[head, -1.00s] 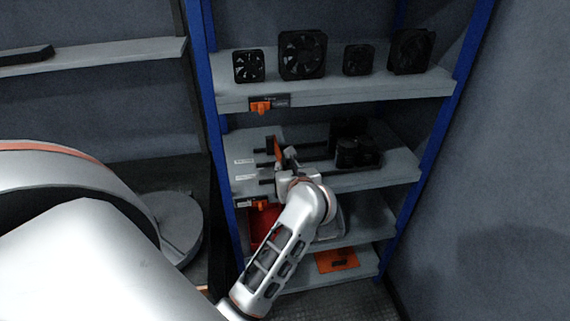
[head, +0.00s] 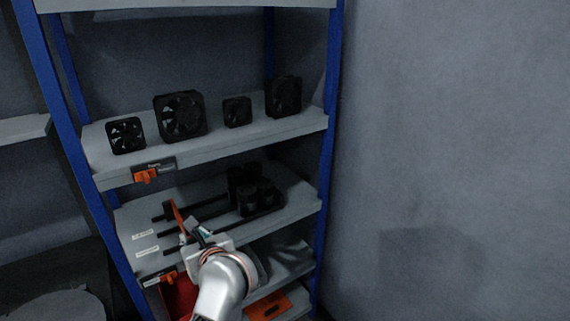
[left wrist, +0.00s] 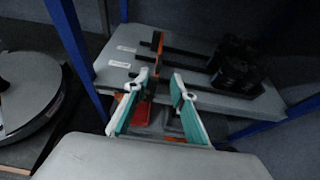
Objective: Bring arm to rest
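My left gripper (head: 200,237) is at the front edge of the middle shelf (head: 292,206) in the head view. In the left wrist view its two teal-padded fingers (left wrist: 161,80) stand apart, with nothing seen clamped between them. An upright orange piece (left wrist: 156,42) stands on the shelf just beyond the fingertips; it also shows in the head view (head: 176,217). I cannot tell whether a finger touches it. My right gripper is out of view.
Black cylinders (head: 252,190) stand on the middle shelf, beside dark rails. Several black fans (head: 180,116) stand on the shelf above. Blue posts (head: 329,130) frame the rack. A red bin (head: 180,298) sits below. A round grey object (left wrist: 28,92) is at left.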

